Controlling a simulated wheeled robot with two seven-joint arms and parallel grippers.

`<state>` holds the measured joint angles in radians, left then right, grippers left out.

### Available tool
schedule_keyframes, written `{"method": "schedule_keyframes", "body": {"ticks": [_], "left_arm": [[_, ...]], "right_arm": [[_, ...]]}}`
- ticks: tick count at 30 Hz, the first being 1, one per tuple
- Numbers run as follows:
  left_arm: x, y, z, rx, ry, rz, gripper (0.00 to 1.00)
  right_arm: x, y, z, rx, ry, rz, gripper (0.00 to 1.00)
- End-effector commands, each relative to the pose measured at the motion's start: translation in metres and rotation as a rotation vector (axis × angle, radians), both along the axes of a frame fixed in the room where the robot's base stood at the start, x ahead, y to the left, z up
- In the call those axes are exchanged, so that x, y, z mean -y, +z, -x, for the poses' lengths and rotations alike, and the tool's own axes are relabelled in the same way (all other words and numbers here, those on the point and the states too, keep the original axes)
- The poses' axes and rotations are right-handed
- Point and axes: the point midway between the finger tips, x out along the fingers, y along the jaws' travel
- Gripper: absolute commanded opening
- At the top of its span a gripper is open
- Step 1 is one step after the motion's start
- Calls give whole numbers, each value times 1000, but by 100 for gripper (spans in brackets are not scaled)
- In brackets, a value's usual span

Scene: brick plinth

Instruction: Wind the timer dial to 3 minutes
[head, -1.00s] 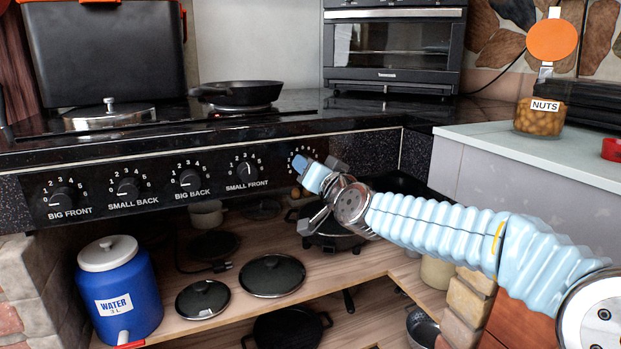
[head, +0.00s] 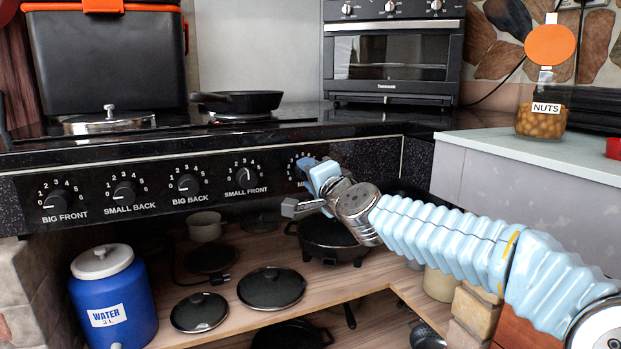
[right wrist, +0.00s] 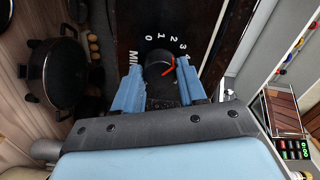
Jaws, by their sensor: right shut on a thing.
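The timer dial (right wrist: 158,64) is a dark round knob on the black panel, with white numbers around its upper side and a red mark on its right side. Which number the red mark lines up with is hard to tell. My right gripper (right wrist: 157,82) is shut on the dial, with a blue finger on each side of it. In the head view my right gripper (head: 314,172) is at the right end of the stove panel (head: 215,183) and hides most of the timer. My left gripper is not in view.
Several stove knobs, such as BIG BACK (head: 186,185), line the panel to the left. A pan (head: 329,238) and lids (head: 271,287) sit on the shelf below. A grey-white counter (head: 560,150) with a NUTS jar (head: 541,118) stands at the right.

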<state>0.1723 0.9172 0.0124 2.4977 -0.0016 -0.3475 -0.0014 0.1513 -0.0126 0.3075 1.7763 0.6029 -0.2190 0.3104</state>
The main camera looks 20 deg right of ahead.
Motion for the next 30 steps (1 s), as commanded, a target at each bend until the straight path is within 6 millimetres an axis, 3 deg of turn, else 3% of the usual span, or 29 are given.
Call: {"method": "schedule_keyframes", "body": {"ticks": [16,17,21,30], "left_arm": [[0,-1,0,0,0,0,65],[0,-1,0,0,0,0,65],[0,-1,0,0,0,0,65],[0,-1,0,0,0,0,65]], "right_arm": [[1,0,0,-1,-2,-24,10],[1,0,0,-1,-2,-24,45],[1,0,0,-1,-1,-23,66],[0,0,2,0,-1,-22,66]]}}
